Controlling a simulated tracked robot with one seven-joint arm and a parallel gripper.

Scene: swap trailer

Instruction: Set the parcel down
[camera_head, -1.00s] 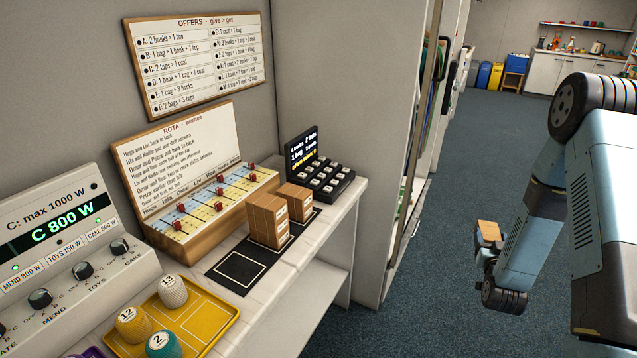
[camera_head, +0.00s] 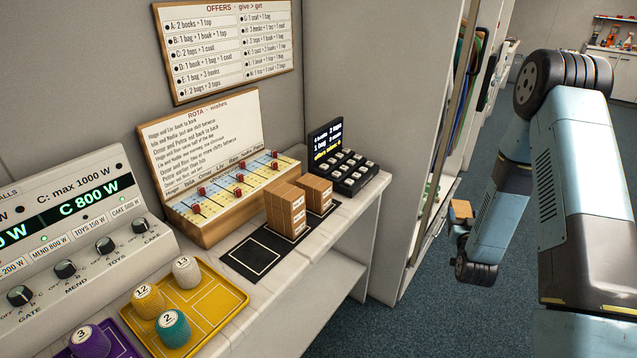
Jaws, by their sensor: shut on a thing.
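A small brown parcel (camera_head: 461,209) shows beyond the wrist of my arm at the right, above the floor. My gripper (camera_head: 458,228) is at that end of the arm, mostly hidden by the wrist, and is shut on the parcel. The fingertips cannot be made out. Brown parcels also stand on a dark mat (camera_head: 237,262) on the counter: a taller pile (camera_head: 284,211) and a lower one (camera_head: 316,194) behind it. The white-outlined square at the mat's near end is bare. My gripper is well to the right of the counter, apart from the mat.
The pale counter (camera_head: 352,206) also holds a rota board (camera_head: 205,137), a black keypad (camera_head: 349,172), a yellow tray (camera_head: 224,290) with numbered spools, and a control panel (camera_head: 70,225). A tall grey cabinet (camera_head: 385,90) stands beyond the counter. Blue floor (camera_head: 375,330) is open to the right.

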